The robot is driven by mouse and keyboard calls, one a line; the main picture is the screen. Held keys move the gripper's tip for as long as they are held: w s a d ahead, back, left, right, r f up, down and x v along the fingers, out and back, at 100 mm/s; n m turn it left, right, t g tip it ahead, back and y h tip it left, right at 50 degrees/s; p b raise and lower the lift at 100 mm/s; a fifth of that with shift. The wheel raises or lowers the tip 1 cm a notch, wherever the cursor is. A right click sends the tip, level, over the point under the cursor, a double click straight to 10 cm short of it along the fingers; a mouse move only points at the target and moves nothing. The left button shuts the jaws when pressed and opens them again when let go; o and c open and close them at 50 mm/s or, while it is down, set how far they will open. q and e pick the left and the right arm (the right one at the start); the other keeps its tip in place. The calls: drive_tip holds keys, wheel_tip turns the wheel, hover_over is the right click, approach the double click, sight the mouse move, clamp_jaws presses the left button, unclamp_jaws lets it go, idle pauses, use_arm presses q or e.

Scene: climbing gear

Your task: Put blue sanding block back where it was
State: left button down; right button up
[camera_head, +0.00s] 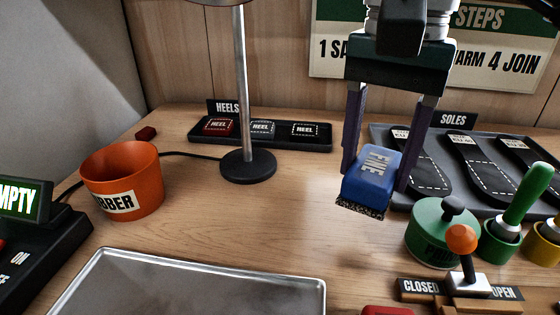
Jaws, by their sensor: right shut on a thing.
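The blue sanding block (373,178) is marked FINE and has a dark gritty underside. My right gripper (380,178) comes down from the top of the view and is shut on the block, one finger on each side. The block is tilted and seems to be held above the wooden table (300,220), in front of the soles tray; the exact gap under it is hard to judge. My left gripper is not in view.
Soles tray (378,136) at right, green tin (436,238) and orange-knobbed lever (462,240) in front. Heels tray (260,142) and lamp base (247,167) stand behind. Orange rubber bucket (135,175) is left; metal tray (190,290) is front. Middle table is clear.

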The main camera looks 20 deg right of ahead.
sight(357, 236)
wheel_tip(357, 236, down, 8)
drive_tip(key=shift+r, duration=0.2)
drive_tip(key=shift+f+b, duration=0.2)
drive_tip(key=shift+b, duration=0.15)
drive_tip(key=o, duration=1.3)
drive_tip(key=shift+r, duration=0.15)
drive_tip(key=shift+w+r, duration=0.1)
drive_tip(key=shift+r, duration=0.2)
wheel_tip(357, 236, up, 12)
drive_tip(key=shift+f+p, duration=0.2)
drive_tip(key=shift+p, duration=0.1)
